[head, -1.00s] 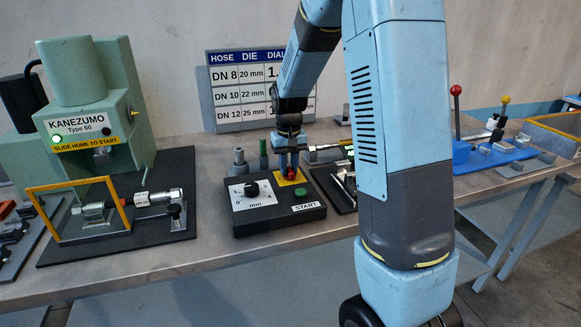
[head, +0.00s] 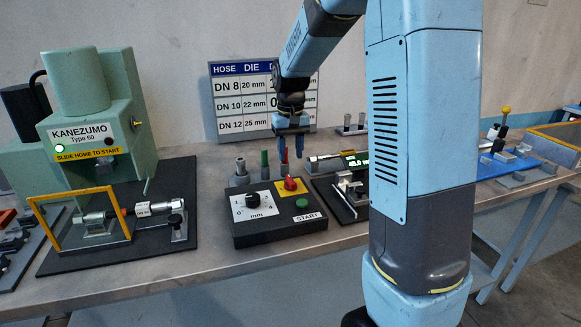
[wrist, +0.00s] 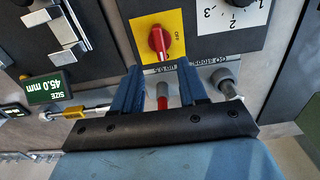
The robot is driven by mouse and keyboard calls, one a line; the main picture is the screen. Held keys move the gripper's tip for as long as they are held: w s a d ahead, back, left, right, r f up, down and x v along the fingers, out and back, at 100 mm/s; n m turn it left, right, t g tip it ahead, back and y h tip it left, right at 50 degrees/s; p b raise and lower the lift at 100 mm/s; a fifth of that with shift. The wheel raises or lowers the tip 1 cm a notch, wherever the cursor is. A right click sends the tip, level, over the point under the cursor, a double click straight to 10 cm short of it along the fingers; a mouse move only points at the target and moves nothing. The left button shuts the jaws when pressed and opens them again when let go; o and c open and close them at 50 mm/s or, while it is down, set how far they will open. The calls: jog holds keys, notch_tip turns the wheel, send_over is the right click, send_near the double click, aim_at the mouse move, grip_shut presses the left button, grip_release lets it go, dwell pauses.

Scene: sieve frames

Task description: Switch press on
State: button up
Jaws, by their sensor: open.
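The press (head: 85,130) is a pale green machine marked KANEZUMO Type 60. A green lamp (head: 60,150) is lit on its front above a yellow SLIDE HOME TO START strip. The black control box (head: 280,228) stands to its right on the bench. It carries a red rotary switch (head: 290,183) on a yellow plate, a black dial (head: 253,200) and a green START button (head: 302,203). My gripper (head: 290,154) is open and empty, apart from the switch and above it. The wrist view shows the red switch (wrist: 158,40) beyond the fingers, near the word OFF.
Upright pins (head: 264,167) stand behind the box. A caliper with a lit 45.0 mm display (wrist: 52,87) lies beside it. A yellow guard frame (head: 70,222) stands before the press. The hose chart (head: 240,105) leans at the wall. My arm hides part of the right bench.

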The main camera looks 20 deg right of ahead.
jog(key=shift+r, duration=2.5)
